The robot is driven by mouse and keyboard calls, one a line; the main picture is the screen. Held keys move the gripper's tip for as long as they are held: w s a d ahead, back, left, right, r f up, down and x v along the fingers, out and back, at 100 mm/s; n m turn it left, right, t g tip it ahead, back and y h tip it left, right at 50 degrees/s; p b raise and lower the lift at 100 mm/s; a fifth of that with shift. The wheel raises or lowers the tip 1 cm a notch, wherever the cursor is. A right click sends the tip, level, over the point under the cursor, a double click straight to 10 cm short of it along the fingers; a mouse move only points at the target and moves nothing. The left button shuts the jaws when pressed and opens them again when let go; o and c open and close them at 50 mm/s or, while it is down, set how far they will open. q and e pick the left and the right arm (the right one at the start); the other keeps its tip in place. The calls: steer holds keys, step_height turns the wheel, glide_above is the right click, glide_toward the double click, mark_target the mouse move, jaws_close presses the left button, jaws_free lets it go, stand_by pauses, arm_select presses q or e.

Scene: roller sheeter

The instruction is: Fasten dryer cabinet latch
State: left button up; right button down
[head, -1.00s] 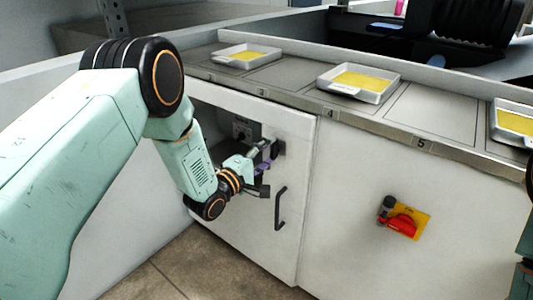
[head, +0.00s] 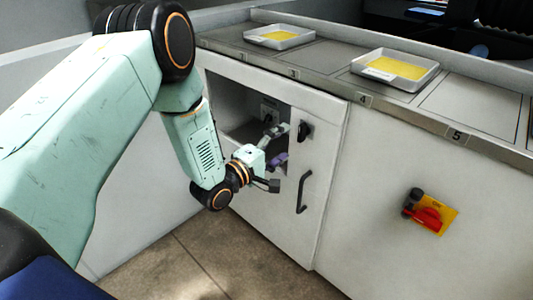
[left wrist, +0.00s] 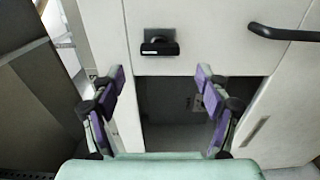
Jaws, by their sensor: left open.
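The black latch knob (head: 304,131) sits on the white dryer cabinet door (head: 325,150), above a black bar handle (head: 303,192). My left gripper (head: 280,144) is open in front of the cabinet opening, just left of the latch, with a small gap between. In the left wrist view, my left gripper's purple finger pads (left wrist: 160,79) are spread with nothing between them. There the latch (left wrist: 159,44) shows beyond the fingertips, its short bar lying across the picture. The handle (left wrist: 283,34) is at upper right. My right gripper is out of view.
A dark opening (head: 238,108) is in the cabinet left of the latch. A red rotary switch on a yellow plate (head: 441,219) is on the panel at right. The counter above holds trays of yellow material (head: 398,67). The floor (head: 215,265) in front is clear.

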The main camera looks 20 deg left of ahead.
mark_target(303, 132)
arm_select(q)
steer(key=v, duration=0.6)
steer(key=shift+s, duration=0.4)
stand_by(0.3)
steer(key=x, duration=1.2)
steer(key=shift+a, duration=0.1)
